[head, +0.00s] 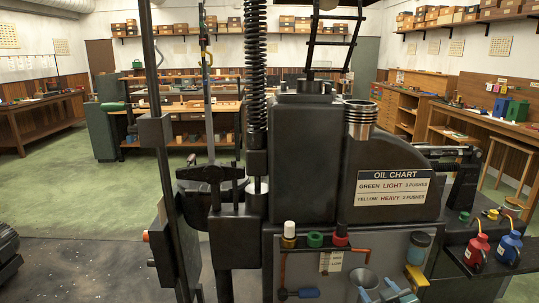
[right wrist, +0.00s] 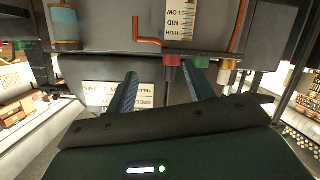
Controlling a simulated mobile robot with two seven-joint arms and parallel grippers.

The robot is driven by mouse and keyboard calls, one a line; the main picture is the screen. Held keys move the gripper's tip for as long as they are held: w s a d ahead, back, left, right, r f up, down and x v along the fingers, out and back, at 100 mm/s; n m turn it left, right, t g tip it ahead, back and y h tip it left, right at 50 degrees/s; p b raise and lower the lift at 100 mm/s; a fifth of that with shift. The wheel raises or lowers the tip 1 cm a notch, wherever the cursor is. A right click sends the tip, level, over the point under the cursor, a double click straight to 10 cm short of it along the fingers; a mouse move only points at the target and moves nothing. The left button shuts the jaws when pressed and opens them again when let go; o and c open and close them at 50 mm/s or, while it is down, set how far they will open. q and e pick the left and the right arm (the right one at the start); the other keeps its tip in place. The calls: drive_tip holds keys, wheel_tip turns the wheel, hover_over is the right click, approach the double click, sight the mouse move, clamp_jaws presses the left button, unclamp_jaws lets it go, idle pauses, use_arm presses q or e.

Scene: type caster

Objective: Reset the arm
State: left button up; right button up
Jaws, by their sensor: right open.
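The type caster (head: 303,160) stands in front of me, with an oil chart (head: 391,188) on its dark body. A black T-shaped piece (head: 210,173) is at its left, and a black arm-like part (head: 447,151) sticks out at its right. I cannot tell which part the task calls the arm. My right gripper (head: 380,293) shows only by its blue-grey fingertips at the bottom edge, in front of the lower panel. In the right wrist view, upside down, its two fingers (right wrist: 162,85) are apart and empty, with the chart (right wrist: 112,95) beyond. My left gripper is not in view.
The panel (head: 395,247) carries red (head: 340,236), green (head: 315,239) and white-topped caps, a copper pipe and a jar (head: 418,246). Red (head: 477,251) and blue (head: 509,246) oil cans stand on a right shelf. Green floor (head: 60,190) is open at left.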

drive_tip(key=s+a+f+g+y, duration=0.1)
drive_tip(key=s+a+f, duration=0.2)
drive_tip(key=s, duration=0.6)
drive_tip(key=s+a+f+g+y, duration=0.1)
drive_tip(key=s+a+f, duration=0.3)
drive_tip(key=s, duration=0.5)
drive_tip(key=s+a+f+g, duration=0.2)
drive_tip(key=s+a, duration=0.3)
drive_tip(key=s, duration=0.5)
drive_tip(key=shift+f+m+y, duration=0.4)
drive_tip(key=shift+f, duration=0.3)
